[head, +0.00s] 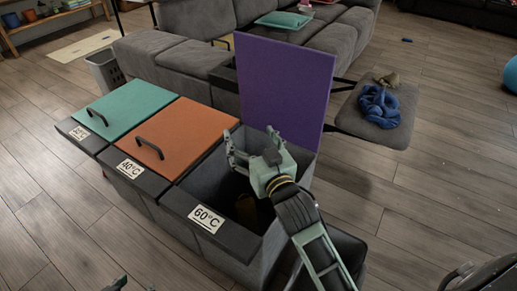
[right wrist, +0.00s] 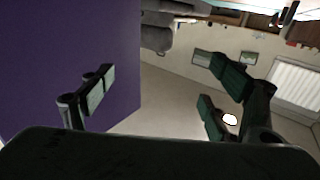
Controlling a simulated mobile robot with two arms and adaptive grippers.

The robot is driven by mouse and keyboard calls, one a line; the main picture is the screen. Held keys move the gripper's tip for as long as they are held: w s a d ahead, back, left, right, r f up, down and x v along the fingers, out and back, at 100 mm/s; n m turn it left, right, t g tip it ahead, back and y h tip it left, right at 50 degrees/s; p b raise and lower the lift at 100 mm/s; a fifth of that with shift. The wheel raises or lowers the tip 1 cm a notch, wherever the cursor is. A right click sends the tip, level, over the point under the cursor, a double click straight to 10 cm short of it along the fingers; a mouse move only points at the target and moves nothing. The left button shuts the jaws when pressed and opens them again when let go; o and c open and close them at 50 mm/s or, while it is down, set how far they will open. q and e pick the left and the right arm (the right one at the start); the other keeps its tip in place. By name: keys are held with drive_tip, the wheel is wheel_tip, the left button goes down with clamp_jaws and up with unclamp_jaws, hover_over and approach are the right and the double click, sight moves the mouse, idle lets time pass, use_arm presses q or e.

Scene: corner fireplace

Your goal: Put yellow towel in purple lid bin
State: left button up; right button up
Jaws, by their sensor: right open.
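The purple lid (head: 286,88) stands raised upright at the back of the bin (head: 226,234) labelled 60°C. A dark yellow patch, apparently the yellow towel (head: 246,212), lies in shadow down inside this bin. My right gripper (head: 252,143) is open and empty over the bin opening, in front of the purple lid and above the yellow patch. In the right wrist view its spread fingers (right wrist: 157,98) have nothing between them, with the purple lid (right wrist: 70,50) at left. Only small tips of my left gripper (head: 118,284) show at the bottom edge.
The teal lid (head: 125,107) and orange lid (head: 163,135) next to it are closed. A grey sofa (head: 200,55) stands behind the bins. A blue cloth (head: 379,106) lies on a grey padded surface (head: 376,129) at right. The wooden floor (head: 420,200) at right is mostly clear.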

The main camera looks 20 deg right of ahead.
drive_tip(key=s, duration=1.1)
drive_tip(key=shift+s+d, duration=0.15)
drive_tip(key=shift+d, duration=0.2)
